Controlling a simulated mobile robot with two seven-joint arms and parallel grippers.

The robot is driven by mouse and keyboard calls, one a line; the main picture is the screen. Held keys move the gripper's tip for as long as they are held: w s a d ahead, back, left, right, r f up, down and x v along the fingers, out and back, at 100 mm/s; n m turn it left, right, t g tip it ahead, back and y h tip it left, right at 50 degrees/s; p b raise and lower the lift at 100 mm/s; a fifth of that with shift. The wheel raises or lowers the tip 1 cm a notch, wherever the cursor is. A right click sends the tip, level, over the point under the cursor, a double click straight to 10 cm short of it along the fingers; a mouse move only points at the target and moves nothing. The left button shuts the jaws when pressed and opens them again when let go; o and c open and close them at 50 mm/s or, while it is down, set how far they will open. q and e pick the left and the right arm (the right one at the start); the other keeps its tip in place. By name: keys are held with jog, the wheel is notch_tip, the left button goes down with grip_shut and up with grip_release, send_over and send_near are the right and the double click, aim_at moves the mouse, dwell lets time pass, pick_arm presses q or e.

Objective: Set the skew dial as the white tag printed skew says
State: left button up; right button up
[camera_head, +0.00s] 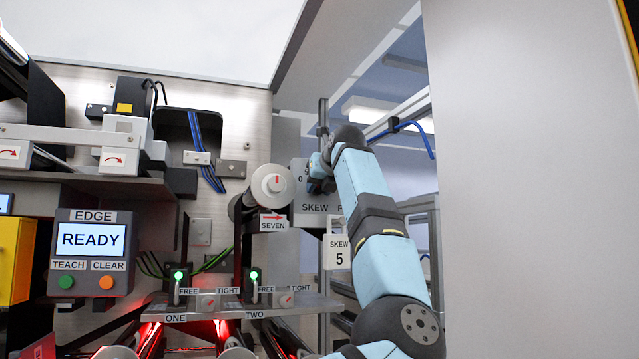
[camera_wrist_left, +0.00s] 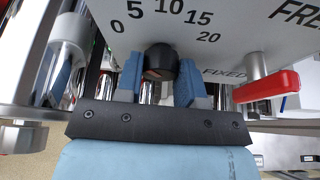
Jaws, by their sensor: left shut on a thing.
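The skew dial is a black round knob (camera_wrist_left: 160,62) under a printed scale of 0, 5, 10, 15 and 20 in the left wrist view. My left gripper (camera_wrist_left: 158,88) has its two blue fingers on either side of the knob and is shut on it. I cannot make out where the knob points. In the head view my left gripper (camera_head: 320,178) is at the grey SKEW panel (camera_head: 306,219), and my wrist hides the knob and most of the scale. The white tag (camera_head: 338,252) hangs below the panel and reads SKEW 5. My right gripper is not in view.
A red-handled lever (camera_wrist_left: 266,87) sticks out beside the knob, near the words FIXED and FREE. A grey roller (camera_head: 272,185) is left of the panel, above a SEVEN label. A shelf (camera_head: 240,309) with two green-lit switches is lower left. A pale wall (camera_head: 530,180) fills the right.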

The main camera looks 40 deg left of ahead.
pick_arm(q)
jog(key=shift+m+g, duration=0.4)
jog(key=shift+m, duration=0.2)
jog(key=o, duration=0.9)
jog(key=b+v, duration=0.1)
jog(key=v, duration=1.3)
jog(key=shift+w+f+b, duration=0.1)
jog(key=shift+f+b, duration=0.05)
jog(key=shift+b, duration=0.25)
jog(key=shift+d+f, duration=0.1)
